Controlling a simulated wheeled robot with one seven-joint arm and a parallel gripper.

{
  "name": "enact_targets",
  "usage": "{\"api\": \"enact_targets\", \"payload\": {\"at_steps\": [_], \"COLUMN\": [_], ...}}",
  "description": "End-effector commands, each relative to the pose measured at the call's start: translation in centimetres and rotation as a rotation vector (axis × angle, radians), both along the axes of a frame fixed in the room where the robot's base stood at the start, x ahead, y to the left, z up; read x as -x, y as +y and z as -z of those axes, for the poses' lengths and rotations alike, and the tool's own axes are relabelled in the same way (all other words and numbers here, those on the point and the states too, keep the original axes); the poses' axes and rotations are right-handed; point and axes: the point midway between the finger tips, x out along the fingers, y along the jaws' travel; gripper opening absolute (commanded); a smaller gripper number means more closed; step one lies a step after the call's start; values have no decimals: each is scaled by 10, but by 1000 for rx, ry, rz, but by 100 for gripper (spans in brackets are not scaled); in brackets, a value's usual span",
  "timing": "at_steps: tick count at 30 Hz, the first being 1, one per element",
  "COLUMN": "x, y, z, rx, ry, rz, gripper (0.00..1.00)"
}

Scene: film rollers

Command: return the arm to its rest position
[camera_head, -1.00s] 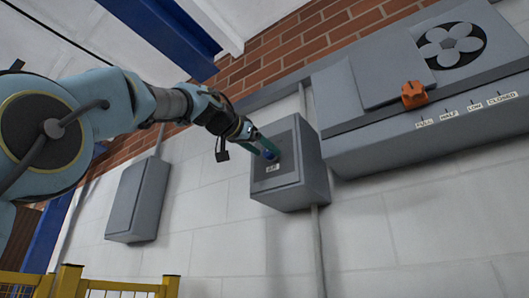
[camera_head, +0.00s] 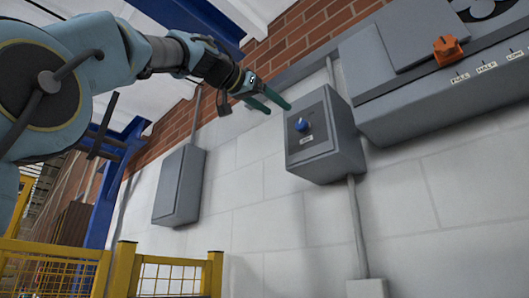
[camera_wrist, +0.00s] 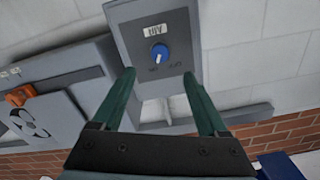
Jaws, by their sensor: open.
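My gripper (camera_head: 278,101) is raised in front of the wall, to the upper left of a grey box with a blue knob (camera_head: 301,125). Its two green fingers are apart with nothing between them. In the wrist view my gripper (camera_wrist: 160,88) is open, and the blue knob (camera_wrist: 159,53) shows beyond the fingertips, clear of both. The knob carries a white pointer mark. An "AIR" label (camera_wrist: 155,31) sits beside the knob on the grey box (camera_wrist: 192,20). My arm reaches in from the left, partly bent.
A larger grey unit (camera_head: 420,110) with an orange slider (camera_head: 447,49) and a fan stands at the right. A plain grey box (camera_head: 179,187) hangs left of the knob box. Yellow railing (camera_head: 125,268) and a blue post (camera_head: 117,185) stand at the lower left.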

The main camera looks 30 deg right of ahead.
Motion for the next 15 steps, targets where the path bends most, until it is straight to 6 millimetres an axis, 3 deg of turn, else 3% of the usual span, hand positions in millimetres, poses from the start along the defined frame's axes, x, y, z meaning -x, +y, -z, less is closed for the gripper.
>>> {"api": "enact_targets", "payload": {"at_steps": [10, 13, 15], "x": [-5, -26, -53], "y": [-1, -6, -8], "z": [4, 24, 49], "rx": [-6, -35, -69], "ry": [9, 50, 99], "rz": [-7, -44, -92], "gripper": [76, 76, 76]}}
